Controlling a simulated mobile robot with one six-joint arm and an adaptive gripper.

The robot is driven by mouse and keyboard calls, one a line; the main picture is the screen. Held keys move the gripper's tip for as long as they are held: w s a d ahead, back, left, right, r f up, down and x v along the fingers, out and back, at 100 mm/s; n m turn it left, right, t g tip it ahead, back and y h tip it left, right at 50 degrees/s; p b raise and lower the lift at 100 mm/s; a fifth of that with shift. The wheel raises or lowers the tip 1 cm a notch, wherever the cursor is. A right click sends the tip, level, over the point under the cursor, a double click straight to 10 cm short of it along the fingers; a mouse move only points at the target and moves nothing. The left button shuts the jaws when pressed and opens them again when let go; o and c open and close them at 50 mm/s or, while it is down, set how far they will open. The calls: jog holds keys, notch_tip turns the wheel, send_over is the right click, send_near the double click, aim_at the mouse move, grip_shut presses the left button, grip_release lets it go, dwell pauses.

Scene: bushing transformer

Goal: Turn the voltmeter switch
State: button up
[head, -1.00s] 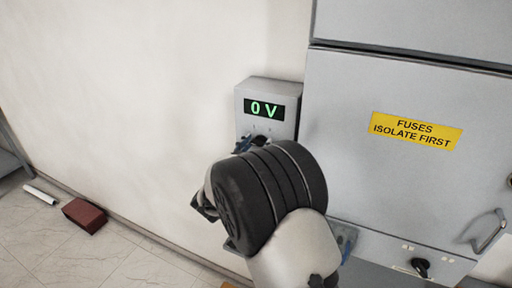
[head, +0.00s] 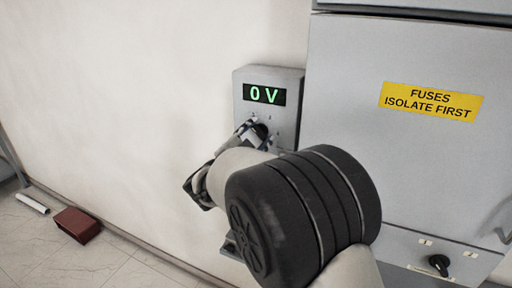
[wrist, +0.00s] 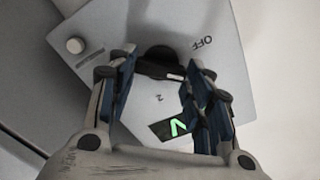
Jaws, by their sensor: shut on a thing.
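The voltmeter is a grey wall box (head: 292,117) with a green display (head: 264,95) reading 0 V. Its black switch knob (head: 262,131) sits below the display, partly hidden by my gripper (head: 252,134). In the wrist view the black knob (wrist: 160,57) lies between the fingertips of my gripper (wrist: 158,72), which is shut on it. A white mark shows on the knob's edge. The word OFF (wrist: 194,42) is printed on the panel beside the knob, and part of the display (wrist: 175,129) shows behind the right finger.
A large grey cabinet (head: 345,140) stands right of the voltmeter, with a yellow fuse warning label (head: 431,101) and a black rotary switch (head: 439,264) low down. A dark red block (head: 78,224) lies on the floor at left.

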jog(key=m+b, duration=0.4)
jog(key=b, duration=0.1)
jog(key=shift+f+m, duration=0.3)
jog(key=m+b, duration=0.4)
jog(key=shift+d+m+b, duration=0.1)
jog(key=shift+m+b, duration=0.2)
jog(key=shift+b, duration=0.1)
jog(key=m+b, duration=0.2)
jog(key=m, duration=0.1)
jog(key=shift+b, duration=0.4)
jog(key=shift+m+b, duration=0.65)
jog(key=shift+m, duration=0.95)
jog(key=o, duration=1)
jog(key=shift+o, duration=0.2)
